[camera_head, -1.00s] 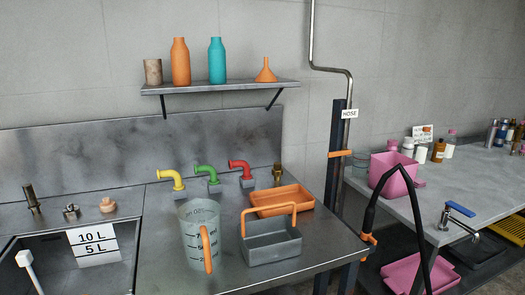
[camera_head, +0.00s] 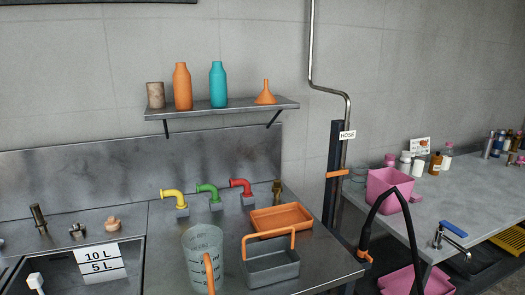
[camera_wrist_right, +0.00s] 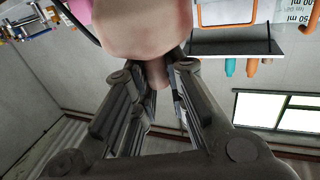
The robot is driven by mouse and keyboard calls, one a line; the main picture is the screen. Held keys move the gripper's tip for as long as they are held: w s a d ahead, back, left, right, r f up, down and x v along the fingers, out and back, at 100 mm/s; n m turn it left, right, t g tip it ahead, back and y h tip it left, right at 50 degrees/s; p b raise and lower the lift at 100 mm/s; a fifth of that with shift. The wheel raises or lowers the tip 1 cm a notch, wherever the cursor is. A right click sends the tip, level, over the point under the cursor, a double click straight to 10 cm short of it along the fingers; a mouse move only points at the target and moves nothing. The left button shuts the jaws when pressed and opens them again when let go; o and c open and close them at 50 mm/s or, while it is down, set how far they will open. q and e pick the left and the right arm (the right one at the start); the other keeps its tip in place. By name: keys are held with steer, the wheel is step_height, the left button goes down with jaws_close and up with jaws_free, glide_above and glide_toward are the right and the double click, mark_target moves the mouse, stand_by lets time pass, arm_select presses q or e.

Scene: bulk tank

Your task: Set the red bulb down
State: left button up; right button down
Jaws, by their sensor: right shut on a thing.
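In the right wrist view my right gripper (camera_wrist_right: 162,84) is shut on a rounded, pale pinkish thing with a narrow neck between the fingers, which I take to be the red bulb (camera_wrist_right: 145,28). The bulb's upper part is cut off by the frame edge, and its colour looks more pink-beige than red. That view is upside down and shows no surface touching the bulb. The head view shows neither the bulb nor either gripper.
A clear measuring jug (camera_head: 203,247), grey caddy (camera_head: 272,270) and orange tray (camera_head: 281,220) stand on the steel counter. Yellow, green and red taps line its back. A pink bucket (camera_head: 388,190) stands on the side table, which has clear room. A black hose (camera_head: 369,215) arches in front.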

stand_by(0.3)
steer(key=w+a+r+n+g+y, duration=0.2)
steer(key=w+a+n+g+y, duration=0.2)
steer(key=a+n+y, duration=0.2)
steer(key=w+a+r+n+g+y, duration=0.3)
steer(key=w+a+n+g+y, duration=0.1)
steer(key=a+y, duration=0.5)
steer(key=a+n+g, duration=0.1)
steer(key=a+n, duration=0.1)
steer(key=shift+n+g+y, duration=0.3)
steer(key=shift+y, duration=0.1)
stand_by(0.4)
arm_select(q)
steer(key=shift+o, duration=0.3)
